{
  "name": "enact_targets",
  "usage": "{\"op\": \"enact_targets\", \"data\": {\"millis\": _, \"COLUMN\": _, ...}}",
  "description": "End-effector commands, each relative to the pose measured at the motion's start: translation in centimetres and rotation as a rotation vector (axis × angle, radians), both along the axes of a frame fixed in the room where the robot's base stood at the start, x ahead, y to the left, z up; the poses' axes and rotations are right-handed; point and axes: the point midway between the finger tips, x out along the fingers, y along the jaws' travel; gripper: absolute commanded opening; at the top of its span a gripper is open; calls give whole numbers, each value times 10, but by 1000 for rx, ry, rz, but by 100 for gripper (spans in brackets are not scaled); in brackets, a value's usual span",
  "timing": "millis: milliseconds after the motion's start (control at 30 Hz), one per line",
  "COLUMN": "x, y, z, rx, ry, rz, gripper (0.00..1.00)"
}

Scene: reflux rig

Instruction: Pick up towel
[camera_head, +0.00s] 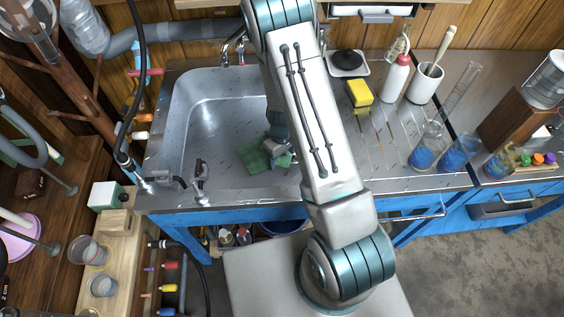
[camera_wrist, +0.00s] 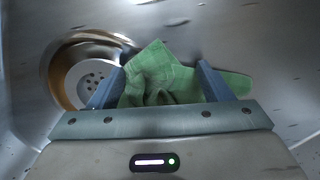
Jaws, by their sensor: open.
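A green towel (camera_head: 254,160) lies crumpled on the bottom of the metal sink (camera_head: 190,117). In the wrist view the towel (camera_wrist: 165,76) lies between and beyond the two blue-grey fingers, with one end reaching right past the right finger. My gripper (camera_wrist: 155,80) is open, with its fingers on either side of the towel's bunched middle. In the head view my gripper (camera_head: 277,150) is down in the sink at the towel, and my arm hides part of it. I cannot tell whether the fingers touch the cloth.
The drain (camera_wrist: 90,78) is left of the towel in the wrist view. Taps stand on the sink's rim at the back (camera_head: 232,45) and front left (camera_head: 201,180).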

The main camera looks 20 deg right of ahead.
Motion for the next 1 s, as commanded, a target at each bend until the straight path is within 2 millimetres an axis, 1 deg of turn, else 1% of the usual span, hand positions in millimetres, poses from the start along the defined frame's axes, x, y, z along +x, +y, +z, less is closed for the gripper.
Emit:
{"op": "enact_targets", "data": {"millis": 367, "x": 0, "y": 0, "z": -2, "rx": 0, "ry": 1, "rz": 0, "gripper": 73}}
{"op": "enact_targets", "data": {"millis": 467, "x": 0, "y": 0, "z": -1, "rx": 0, "ry": 1, "rz": -1, "gripper": 62}}
{"op": "enact_targets", "data": {"millis": 900, "x": 0, "y": 0, "z": -1, "rx": 0, "ry": 1, "rz": 0, "gripper": 0}}
{"op": "enact_targets", "data": {"millis": 1000, "x": 0, "y": 0, "z": -1, "rx": 0, "ry": 1, "rz": 0, "gripper": 0}}
